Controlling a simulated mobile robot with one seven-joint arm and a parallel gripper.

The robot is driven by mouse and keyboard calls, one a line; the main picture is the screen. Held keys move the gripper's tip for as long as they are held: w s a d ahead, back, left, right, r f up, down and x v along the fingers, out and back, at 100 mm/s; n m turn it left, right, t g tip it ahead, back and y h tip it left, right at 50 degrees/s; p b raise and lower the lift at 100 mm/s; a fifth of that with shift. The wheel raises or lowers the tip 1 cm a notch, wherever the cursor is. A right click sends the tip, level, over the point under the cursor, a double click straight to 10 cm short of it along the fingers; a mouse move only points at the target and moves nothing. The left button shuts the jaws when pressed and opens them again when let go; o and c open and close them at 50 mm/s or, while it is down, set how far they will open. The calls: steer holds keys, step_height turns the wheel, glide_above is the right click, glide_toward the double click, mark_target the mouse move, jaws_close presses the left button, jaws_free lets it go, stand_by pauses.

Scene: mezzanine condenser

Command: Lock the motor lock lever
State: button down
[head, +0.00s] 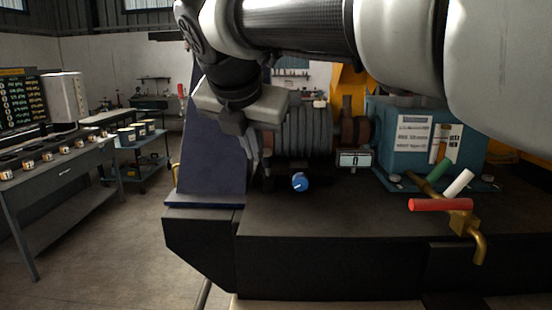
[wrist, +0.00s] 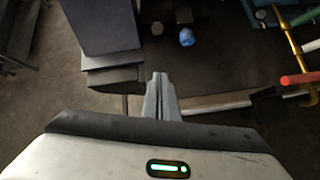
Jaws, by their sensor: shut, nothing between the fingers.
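No lever in view carries a readable lock label, so I cannot tell which one is the motor lock lever. Levers with red (head: 440,205), white (head: 458,183) and green (head: 439,168) handles sit on brass pipework at the right of the dark bench. The red handle (wrist: 300,78) also shows at the right edge of the wrist view. A small red-topped handle (head: 181,91) stands beside the blue slanted panel. My gripper (head: 254,165) is shut and empty, pointing down in front of the ribbed motor body (head: 305,130). Its fingertips (wrist: 159,78) touch together in the wrist view.
A blue knob (head: 300,182) is right of my gripper, apart from it; it also shows in the wrist view (wrist: 186,37). A small display (head: 354,159) reads 0. The blue slanted panel (head: 212,150) stands close left. A teal box (head: 400,150) is at right. Open floor lies left.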

steer(key=shift+w+a+r+n, duration=0.2)
steer(key=shift+w+a+n, duration=0.15)
steer(key=shift+n, duration=0.15)
steer(key=shift+f, duration=0.1)
glide_toward(267, 163)
step_height(267, 163, down, 4)
steer(key=w, duration=0.2)
steer(key=shift+s+a+b, duration=0.1)
steer(key=shift+b, duration=0.25)
steer(key=shift+r, duration=0.25)
